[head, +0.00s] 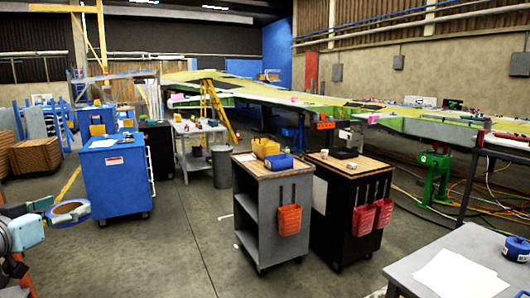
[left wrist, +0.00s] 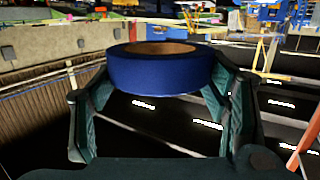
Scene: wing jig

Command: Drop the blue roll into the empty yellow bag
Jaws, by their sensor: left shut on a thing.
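My left gripper (head: 52,210) comes in at the left edge of the head view, above the floor. It is shut on a blue roll (head: 68,213) with a tan core. In the left wrist view the blue roll (left wrist: 160,74) sits between both fingers, its flat top showing. A yellow bag-like thing (head: 265,147) stands on the grey cart's wooden top, well to the right of my gripper. Whether it is empty cannot be told. My right gripper is not in view.
Another blue roll (head: 279,161) lies beside the yellow thing on the grey cart (head: 250,205). A black cart (head: 340,225) stands right of it. A blue cabinet (head: 115,180) stands nearer my left gripper. A third blue roll (head: 516,249) lies on the table at right. Open floor (head: 180,235) lies between.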

